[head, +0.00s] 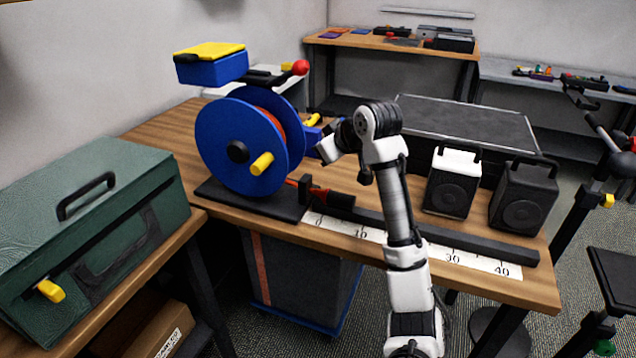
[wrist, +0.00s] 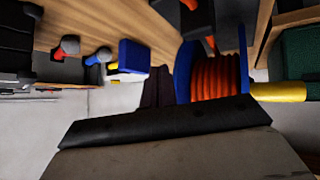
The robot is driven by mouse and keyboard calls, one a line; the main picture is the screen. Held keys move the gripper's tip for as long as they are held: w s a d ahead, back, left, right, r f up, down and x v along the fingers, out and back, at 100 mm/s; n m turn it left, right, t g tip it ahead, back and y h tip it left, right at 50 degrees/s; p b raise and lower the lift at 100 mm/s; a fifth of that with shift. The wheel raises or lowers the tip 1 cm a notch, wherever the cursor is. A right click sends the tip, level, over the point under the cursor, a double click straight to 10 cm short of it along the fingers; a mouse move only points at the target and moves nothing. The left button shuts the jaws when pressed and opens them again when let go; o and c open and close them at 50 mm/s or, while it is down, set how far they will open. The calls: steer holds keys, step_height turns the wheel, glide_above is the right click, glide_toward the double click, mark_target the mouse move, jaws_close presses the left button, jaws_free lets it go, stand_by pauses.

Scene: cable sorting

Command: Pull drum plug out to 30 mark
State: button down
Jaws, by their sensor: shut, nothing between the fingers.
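The blue cable drum (head: 240,150) stands upright on a black base at the table's left end, with orange-red cable wound on it. The cable also shows in the wrist view (wrist: 222,78). A red and black piece that looks like the plug (head: 320,193) lies beside a black post at the drum's foot, near the 0 end of the white scale (head: 455,257). My gripper (head: 325,150) is shut and empty, above and apart from the plug, right of the drum.
A black rail (head: 480,243) runs along the scale. Two speakers (head: 452,183) (head: 524,195) stand behind it on the right. A blue box with a yellow lid (head: 210,62) and a red-knobbed lever (head: 300,68) rise above the drum. A green case (head: 95,235) sits at left.

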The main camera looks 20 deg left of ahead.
mark_target(340, 199)
steer(key=s+d+r+n+g+h, duration=0.3)
steer(key=n+g+h, duration=0.1)
steer(key=g, duration=0.2)
steer(key=x, duration=1)
steer(key=shift+a+f, duration=0.15)
steer(key=shift+a, duration=0.05)
steer(key=shift+d, duration=0.1)
